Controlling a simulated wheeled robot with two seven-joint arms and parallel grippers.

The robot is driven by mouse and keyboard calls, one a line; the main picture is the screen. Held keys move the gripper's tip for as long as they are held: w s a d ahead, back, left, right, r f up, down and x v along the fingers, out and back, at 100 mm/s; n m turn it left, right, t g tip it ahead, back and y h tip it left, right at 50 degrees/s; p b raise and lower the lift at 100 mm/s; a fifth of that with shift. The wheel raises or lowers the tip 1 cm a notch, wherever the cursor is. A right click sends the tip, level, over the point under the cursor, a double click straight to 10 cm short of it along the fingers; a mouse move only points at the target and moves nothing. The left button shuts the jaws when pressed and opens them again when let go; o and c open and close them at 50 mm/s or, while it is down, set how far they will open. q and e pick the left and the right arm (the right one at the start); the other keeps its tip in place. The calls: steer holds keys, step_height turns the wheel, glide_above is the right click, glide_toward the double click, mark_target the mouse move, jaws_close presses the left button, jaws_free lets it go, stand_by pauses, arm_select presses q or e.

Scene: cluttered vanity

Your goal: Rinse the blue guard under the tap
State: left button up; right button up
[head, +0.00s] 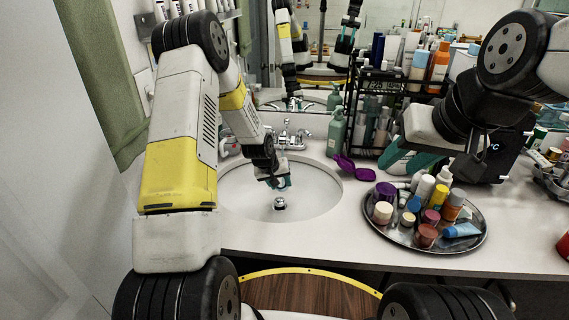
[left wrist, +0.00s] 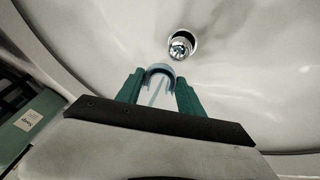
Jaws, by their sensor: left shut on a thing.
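My left gripper (head: 283,184) reaches down into the white sink basin (head: 324,193), below and in front of the chrome tap (head: 290,136). In the left wrist view its green fingers (left wrist: 160,95) are shut on the blue guard (left wrist: 160,70), a small light-blue arched piece. The guard's lower part is partly hidden between the fingers. The drain (left wrist: 181,44) lies just beyond it. No stream of water can be made out. My right gripper (head: 410,160) hangs above the counter at the right; its teal fingers are partly hidden by the wrist, so its opening is unclear.
A round metal tray (head: 375,226) crowded with bottles and jars stands right of the sink. A purple item (head: 352,169) lies by the basin rim. A green pump bottle (head: 335,133) and a black rack (head: 352,107) stand behind. The counter front (head: 300,238) is clear.

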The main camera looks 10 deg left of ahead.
arm_select(q)
steer(key=s+d+r, duration=0.1)
steer(key=s+r, duration=0.3)
steer(key=shift+s+d, duration=0.25)
steer(key=shift+s, duration=0.15)
steer(key=shift+r, duration=0.1)
stand_by(0.4)
